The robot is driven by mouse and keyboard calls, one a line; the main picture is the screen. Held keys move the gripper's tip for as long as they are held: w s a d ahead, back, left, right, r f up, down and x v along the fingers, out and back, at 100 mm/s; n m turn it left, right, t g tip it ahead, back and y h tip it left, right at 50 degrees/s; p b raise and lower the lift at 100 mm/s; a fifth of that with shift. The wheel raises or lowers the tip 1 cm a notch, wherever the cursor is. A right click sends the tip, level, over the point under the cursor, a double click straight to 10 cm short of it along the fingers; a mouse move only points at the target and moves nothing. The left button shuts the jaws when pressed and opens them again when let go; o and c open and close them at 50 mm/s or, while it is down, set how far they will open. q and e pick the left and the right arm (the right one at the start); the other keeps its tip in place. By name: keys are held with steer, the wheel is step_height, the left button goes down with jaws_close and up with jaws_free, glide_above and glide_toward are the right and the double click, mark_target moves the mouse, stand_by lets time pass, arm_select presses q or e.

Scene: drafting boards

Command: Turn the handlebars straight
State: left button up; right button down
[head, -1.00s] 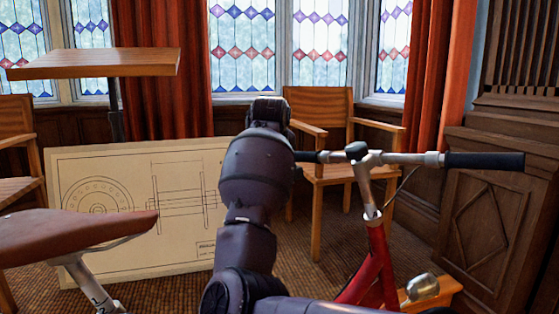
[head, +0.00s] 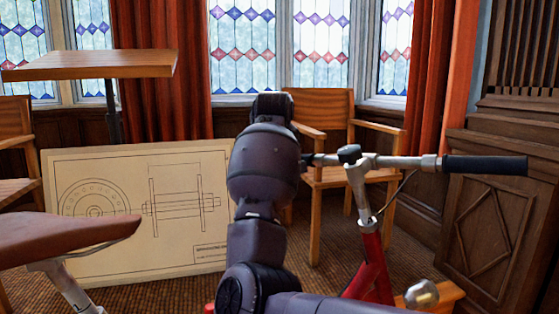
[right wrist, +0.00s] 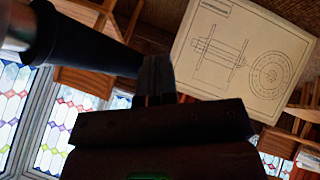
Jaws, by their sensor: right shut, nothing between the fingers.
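The handlebars (head: 400,161) sit on a silver stem above a red frame tube (head: 372,270). In the head view the black right-hand grip (head: 485,165) shows fully, and the bar runs left behind my right arm, which hides the other end. In the right wrist view that other end's black grip (right wrist: 85,38) reaches from the upper left to the fingers. My right gripper (right wrist: 158,78) is shut with nothing between its fingers, at the end of this grip; I cannot tell whether they touch. My left gripper is in neither view.
A brown saddle (head: 60,240) is at the lower left. A drawing board (head: 120,260) leans behind it, with a wooden table (head: 90,65) above. A wooden chair (head: 318,130) stands behind the handlebars. Wooden panelling (head: 500,220) is at the right. A small lamp (head: 421,295) sits low.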

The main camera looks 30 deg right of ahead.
arm_select(q)
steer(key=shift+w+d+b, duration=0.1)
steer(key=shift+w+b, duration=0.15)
steer(key=shift+b, duration=0.25)
arm_select(e)
steer(key=d+r+m+h, duration=0.2)
steer(key=d+r+m, duration=0.1)
steer(key=d, duration=0.7)
steer(key=shift+s+r+m+g, duration=0.25)
steer(key=shift+r+m+g, duration=0.05)
steer(key=shift+m, duration=0.3)
